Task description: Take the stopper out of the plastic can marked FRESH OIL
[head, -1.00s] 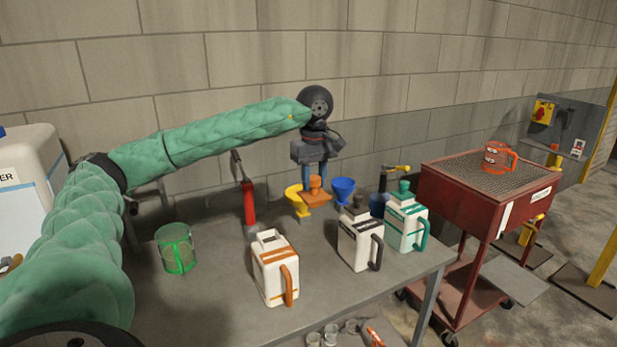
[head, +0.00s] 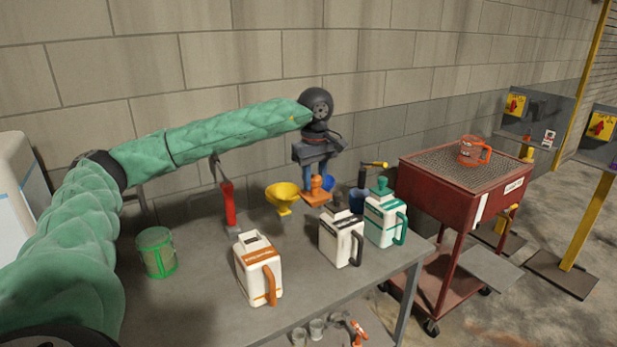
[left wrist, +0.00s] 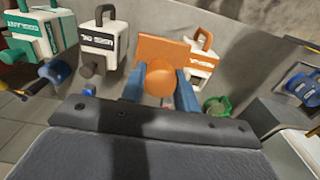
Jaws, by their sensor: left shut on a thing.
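My left gripper (head: 316,185) is shut on an orange stopper (head: 317,195) with a round knob and a flat rectangular plate. It holds it in the air above the back of the bench. The stopper also shows between the blue fingers in the left wrist view (left wrist: 160,78). The white can with orange handle and label (head: 257,268) stands upright on the bench, apart from the gripper, with no stopper on its top. Its label is too small to read surely in the head view. In the left wrist view the stopper plate partly hides this can (left wrist: 203,62). My right gripper is not in view.
A white can with black handle (head: 341,240) and one with green handle (head: 384,220) stand to the right.

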